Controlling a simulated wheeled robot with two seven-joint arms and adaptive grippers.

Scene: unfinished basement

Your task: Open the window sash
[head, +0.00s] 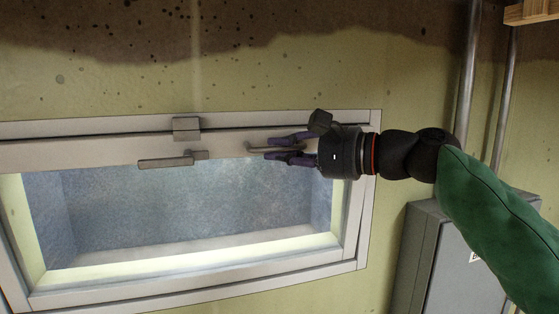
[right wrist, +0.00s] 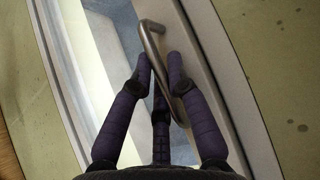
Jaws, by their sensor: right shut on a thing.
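The window sash (head: 110,152) is a pale framed pane set in the basement wall; it also shows in the right wrist view (right wrist: 190,28). A dark line runs along its top edge, between it and the outer frame (head: 364,200). A grey lever latch (head: 168,162) lies level on the sash's top rail. To its right is a metal bar handle (head: 262,149), which also shows in the right wrist view (right wrist: 152,42). My right gripper (head: 280,148) is shut on this handle, its dark fingers on both sides of the bar. My left gripper is not in view.
A small grey block (head: 187,128) sits on the frame above the latch. A grey metal box (head: 420,255) stands right of the window, below my right arm. Pipes (head: 468,75) run up the wall at the right. The wall (head: 270,80) above is stained.

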